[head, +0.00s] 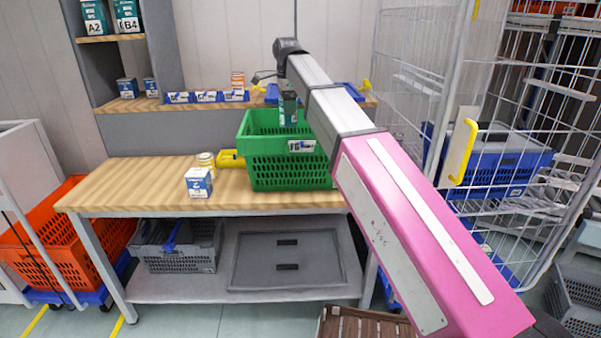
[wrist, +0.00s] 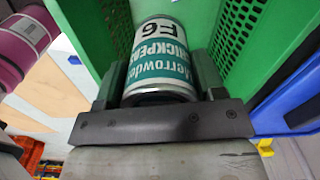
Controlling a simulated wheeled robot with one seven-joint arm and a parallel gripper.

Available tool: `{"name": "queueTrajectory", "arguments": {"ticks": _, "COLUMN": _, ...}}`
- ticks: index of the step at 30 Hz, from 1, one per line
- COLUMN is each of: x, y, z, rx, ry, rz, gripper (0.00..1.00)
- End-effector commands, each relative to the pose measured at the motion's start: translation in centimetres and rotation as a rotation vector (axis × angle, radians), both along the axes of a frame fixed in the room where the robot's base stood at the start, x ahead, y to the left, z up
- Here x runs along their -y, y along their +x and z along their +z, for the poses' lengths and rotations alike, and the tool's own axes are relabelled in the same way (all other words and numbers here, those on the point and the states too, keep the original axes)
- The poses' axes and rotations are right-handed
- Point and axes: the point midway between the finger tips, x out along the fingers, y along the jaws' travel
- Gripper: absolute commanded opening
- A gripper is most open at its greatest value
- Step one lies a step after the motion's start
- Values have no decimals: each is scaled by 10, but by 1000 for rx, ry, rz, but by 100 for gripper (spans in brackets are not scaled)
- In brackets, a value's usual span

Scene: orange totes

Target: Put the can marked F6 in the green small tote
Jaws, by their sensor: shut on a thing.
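The can marked F6 (wrist: 158,50) is white and teal, and its label reads clearly in the wrist view. My gripper (wrist: 157,82) is shut on it, with one dark finger on each side. In the head view the can (head: 289,113) hangs over the opening of the green small tote (head: 290,175), against its far wall. I cannot tell whether the can's lower end is below the rim. The tote stands on the wooden table, and its green walls (wrist: 240,45) surround the can in the wrist view.
On the table (head: 130,190), a blue-and-white box (head: 198,183), a yellowish can (head: 206,160) and a yellow item (head: 231,159) stand left of the tote. A shelf (head: 130,104) behind holds small boxes. A wire cage (head: 500,80) stands at the right.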

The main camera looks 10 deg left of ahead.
Motion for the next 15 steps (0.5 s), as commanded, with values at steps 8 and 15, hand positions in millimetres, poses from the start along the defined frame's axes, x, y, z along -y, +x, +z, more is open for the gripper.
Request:
{"name": "queueTrajectory", "arguments": {"ticks": 8, "x": 1, "y": -2, "z": -46, "rx": -1, "ry": 0, "rz": 0, "gripper": 24}}
{"name": "queueTrajectory", "arguments": {"ticks": 15, "x": 8, "y": -1, "z": -72, "rx": -1, "ry": 0, "rz": -1, "gripper": 24}}
